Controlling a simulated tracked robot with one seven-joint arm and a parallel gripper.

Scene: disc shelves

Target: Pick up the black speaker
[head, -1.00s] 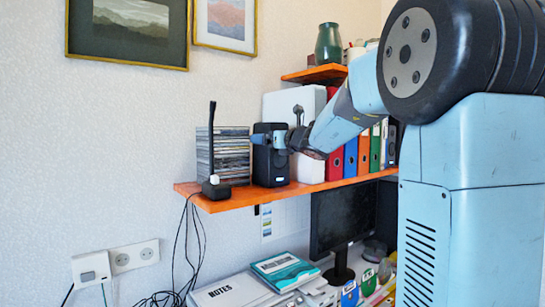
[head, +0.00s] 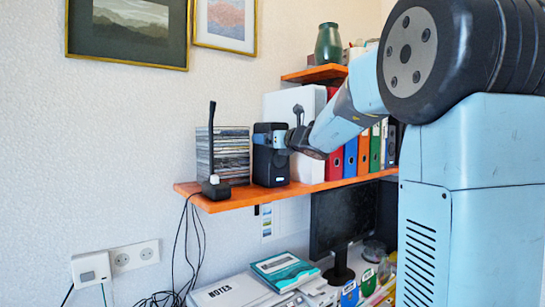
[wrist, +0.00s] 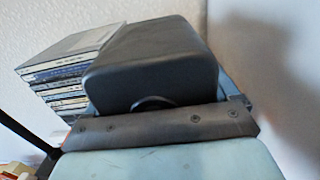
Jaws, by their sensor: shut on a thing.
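The black speaker (head: 270,160) stands upright on the orange shelf (head: 235,198) in the head view, just right of the disc stack. My gripper (head: 270,138) is shut on the upper part of the speaker, with a light-blue finger across its near side. In the wrist view the speaker (wrist: 150,65) fills the middle, between the fingers of my gripper (wrist: 165,105). The speaker's base looks to be at the shelf surface; I cannot tell whether there is a small gap.
A stack of discs (head: 230,153) stands close left of the speaker, with a black upright device (head: 214,188) in front. A white box (head: 310,165) and coloured binders (head: 350,158) stand to the right.

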